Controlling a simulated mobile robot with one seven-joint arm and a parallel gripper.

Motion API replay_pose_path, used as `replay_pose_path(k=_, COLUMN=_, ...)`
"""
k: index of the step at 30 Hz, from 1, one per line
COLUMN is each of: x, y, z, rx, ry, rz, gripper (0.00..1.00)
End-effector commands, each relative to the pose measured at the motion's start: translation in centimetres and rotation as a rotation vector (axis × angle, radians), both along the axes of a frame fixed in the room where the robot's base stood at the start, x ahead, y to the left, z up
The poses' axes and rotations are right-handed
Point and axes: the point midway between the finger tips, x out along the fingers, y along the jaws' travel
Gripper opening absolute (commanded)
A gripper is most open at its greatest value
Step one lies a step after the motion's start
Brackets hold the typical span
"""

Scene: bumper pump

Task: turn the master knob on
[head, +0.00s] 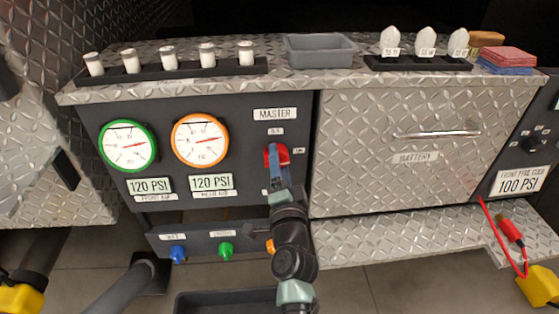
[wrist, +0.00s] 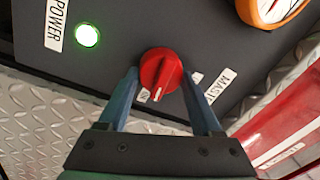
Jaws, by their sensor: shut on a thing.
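The red master knob (head: 284,153) is on the dark panel under the MASTER label (head: 275,114). In the wrist view the knob (wrist: 161,70) sits between the two fingers of my gripper (wrist: 160,82), which is shut on its sides. The knob's white mark points down and slightly left in that view, close to a small label (wrist: 145,95) that seems to read ON. Another small label beside the knob is partly hidden by a finger. A round green light (wrist: 88,35) beside the POWER label is lit. In the head view my gripper (head: 277,165) partly covers the knob.
Two gauges, green-rimmed (head: 128,146) and orange-rimmed (head: 200,139), are left of the knob. A lower ledge has blue (head: 178,253) and green (head: 226,249) knobs. A grey tray (head: 320,49) stands on top. The battery drawer (head: 410,150) is to the right.

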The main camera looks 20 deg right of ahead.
Motion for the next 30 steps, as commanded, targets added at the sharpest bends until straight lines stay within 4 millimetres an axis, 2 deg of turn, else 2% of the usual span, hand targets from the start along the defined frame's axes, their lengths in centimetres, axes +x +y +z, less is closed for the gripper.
replay_pose_path(k=9, x=-0.02, y=0.05, z=-0.17, rx=0.117, ry=-0.031, rz=0.000, gripper=0.10)
replay_pose_path(k=26, x=-0.02, y=0.05, z=-0.23, rx=0.143, ry=-0.038, rz=0.002, gripper=0.10)
replay_pose_path(k=27, x=-0.02, y=0.05, z=-0.23, rx=0.143, ry=-0.038, rz=0.002, gripper=0.73)
replay_pose_path(k=30, x=-0.01, y=0.05, z=-0.20, rx=0.142, ry=-0.039, rz=0.001, gripper=0.91)
